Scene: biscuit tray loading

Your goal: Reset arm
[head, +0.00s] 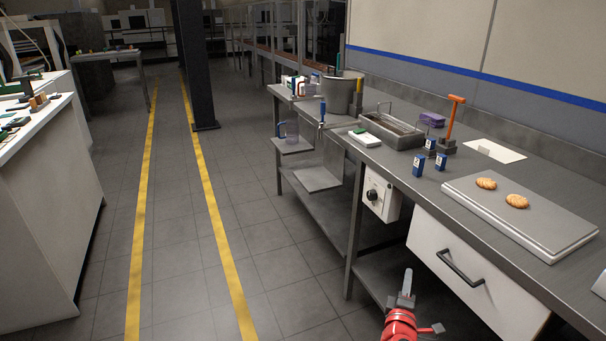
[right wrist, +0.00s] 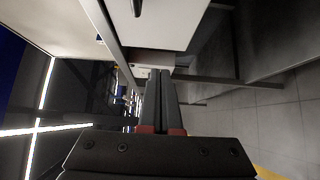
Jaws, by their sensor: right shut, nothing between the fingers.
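My right gripper (head: 407,287) shows at the bottom of the head view, on a red arm link. It is in front of the workbench, below the level of its top and left of the white drawer (head: 476,277). In the right wrist view its two dark fingers (right wrist: 161,100) lie together, shut with nothing between them. The drawer front also shows at the top of the right wrist view (right wrist: 170,22). My left gripper and left arm are not in either view.
Two biscuits (head: 516,201) lie on a grey tray (head: 540,222) on the workbench (head: 400,170). Small blue boxes (head: 419,164), a metal basin (head: 391,130) and a pot (head: 341,95) stand farther back. A white counter (head: 40,200) is at left. The floor between (head: 180,250) is clear.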

